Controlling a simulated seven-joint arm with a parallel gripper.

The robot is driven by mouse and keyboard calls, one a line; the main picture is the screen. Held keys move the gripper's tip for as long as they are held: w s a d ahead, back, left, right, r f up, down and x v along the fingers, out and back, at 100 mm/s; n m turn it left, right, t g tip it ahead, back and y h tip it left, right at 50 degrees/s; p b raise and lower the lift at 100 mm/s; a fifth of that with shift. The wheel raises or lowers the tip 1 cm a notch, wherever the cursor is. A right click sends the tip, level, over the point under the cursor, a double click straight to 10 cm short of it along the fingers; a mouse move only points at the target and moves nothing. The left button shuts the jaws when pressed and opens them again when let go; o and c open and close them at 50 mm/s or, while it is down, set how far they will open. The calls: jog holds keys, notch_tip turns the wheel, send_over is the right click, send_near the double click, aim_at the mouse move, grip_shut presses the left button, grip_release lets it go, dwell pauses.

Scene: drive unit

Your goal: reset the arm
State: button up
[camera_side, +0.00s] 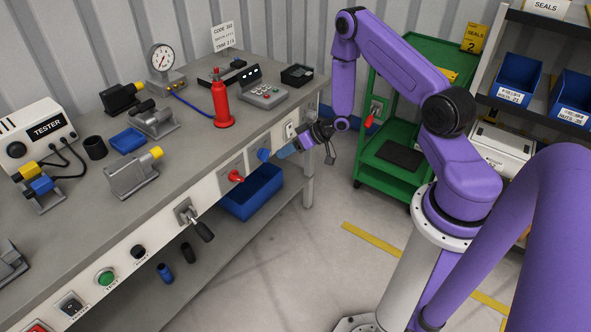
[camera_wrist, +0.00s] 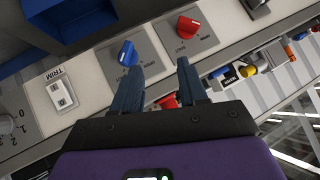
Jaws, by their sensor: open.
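My gripper (camera_side: 284,151) is at the right part of the bench's front panel, close to the blue knob (camera_side: 263,154). In the wrist view my gripper (camera_wrist: 159,66) has its two blue-grey fingers apart, with nothing held between them. The blue knob (camera_wrist: 128,53) shows just beyond the left fingertip; I cannot tell whether they touch. The red knob (camera_wrist: 188,27) is beyond the right fingertip, and it also shows on the panel in the side view (camera_side: 236,176). My arm is bent, with the forearm hanging down to the panel.
A black-handled lever (camera_side: 203,231), green button (camera_side: 105,277) and trim switch (camera_wrist: 61,94) are on the panel. A blue bin (camera_side: 255,195) is below. A red bottle-like object (camera_side: 222,105) stands on the bench near its front edge. A green cart (camera_side: 385,181) stands right, with open floor in front.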

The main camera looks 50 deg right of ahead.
jog(key=s+a+r+n+g+h, duration=0.1)
jog(key=s+a+r+n+g, duration=0.2)
jog(key=a+r, duration=0.5)
jog(key=s+a+r+n+g+h, duration=0.1)
jog(key=s+a+r+n+h, duration=0.1)
jog(key=s+a+r+n, duration=0.45)
jog(key=s+a+r+n+g, duration=0.1)
jog(key=s+r, duration=0.3)
jog(key=s, duration=0.3)
jog(key=s+a+r+g, duration=0.1)
jog(key=s+r+g, duration=0.1)
jog(key=s, duration=0.6)
jog(key=s+a+r+n+g+h, duration=0.1)
jog(key=s+r, duration=0.4)
jog(key=s, duration=0.3)
jog(key=shift+s+r+n+g, duration=0.2)
jog(key=shift+r+n+g, duration=0.1)
jog(key=shift+n+g, duration=0.1)
